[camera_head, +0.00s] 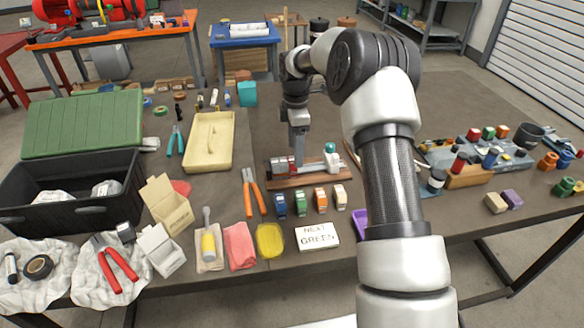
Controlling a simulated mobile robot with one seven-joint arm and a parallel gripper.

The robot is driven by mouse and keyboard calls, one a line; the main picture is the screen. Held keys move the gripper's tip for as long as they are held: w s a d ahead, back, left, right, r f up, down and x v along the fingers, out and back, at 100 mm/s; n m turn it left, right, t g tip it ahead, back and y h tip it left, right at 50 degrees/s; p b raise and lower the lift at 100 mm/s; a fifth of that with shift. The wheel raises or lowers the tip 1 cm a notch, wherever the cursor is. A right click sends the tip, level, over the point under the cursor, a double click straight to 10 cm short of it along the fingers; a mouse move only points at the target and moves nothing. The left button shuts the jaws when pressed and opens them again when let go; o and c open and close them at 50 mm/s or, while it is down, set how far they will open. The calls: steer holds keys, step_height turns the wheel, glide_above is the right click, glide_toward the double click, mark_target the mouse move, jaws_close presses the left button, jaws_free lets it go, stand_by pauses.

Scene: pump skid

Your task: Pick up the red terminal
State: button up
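My gripper (299,158) points down over a small wooden board (308,180) in the middle of the table. Its fingertips are at a metal fixture on the board, and I cannot tell whether they are open or shut. In front of the board stands a row of small blocks: blue (280,206), green (301,203), orange (320,200) and pale with orange (340,197).
A black crate (72,200) stands far left. A block rack (470,175) is at right.

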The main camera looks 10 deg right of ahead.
mark_target(293, 160)
steer(key=shift+w+a+f+b, duration=0.1)
steer(key=shift+a+f+b, duration=0.1)
steer(key=shift+f, duration=1.35)
steer(key=shift+w+a+f+b, duration=0.1)
steer(key=shift+f+b, duration=0.05)
steer(key=shift+f, duration=1.4)
steer(key=shift+c, duration=0.2)
steer(key=c, duration=1.1)
